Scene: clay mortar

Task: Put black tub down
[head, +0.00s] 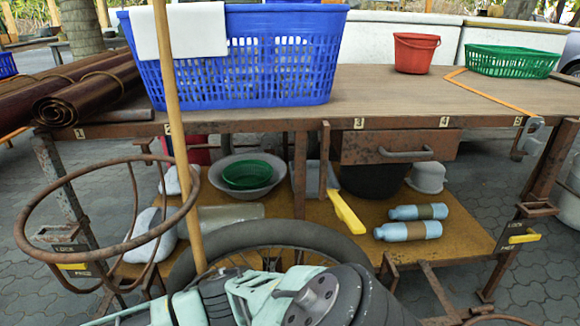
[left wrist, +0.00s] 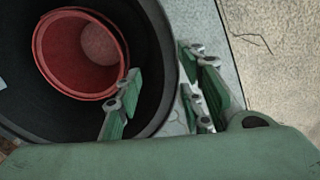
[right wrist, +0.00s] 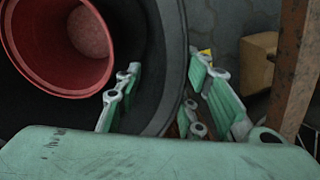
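The black tub (left wrist: 150,60) fills the upper left of the left wrist view, with a red bucket (left wrist: 50,25) inside it. The right wrist view shows the tub (right wrist: 158,40) and bucket (right wrist: 25,45) too. My left gripper (left wrist: 160,65) straddles the rim, one finger inside and one outside, with its fingers apart. My right gripper (right wrist: 163,68) straddles the rim the same way, fingers apart. Gaps show between the outer fingers and the tub wall. I cannot make out the tub or either gripper's fingers in the head view. The tub's base is hidden.
A workbench (head: 380,85) carries a blue basket (head: 240,60), a small red bucket (head: 413,55) and a green basket (head: 510,62). Its lower shelf (head: 440,245) holds bowls and bottles. A rusty hoop (head: 35,245), a wooden pole (head: 180,150) and a dark wheel (head: 300,232) stand in front.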

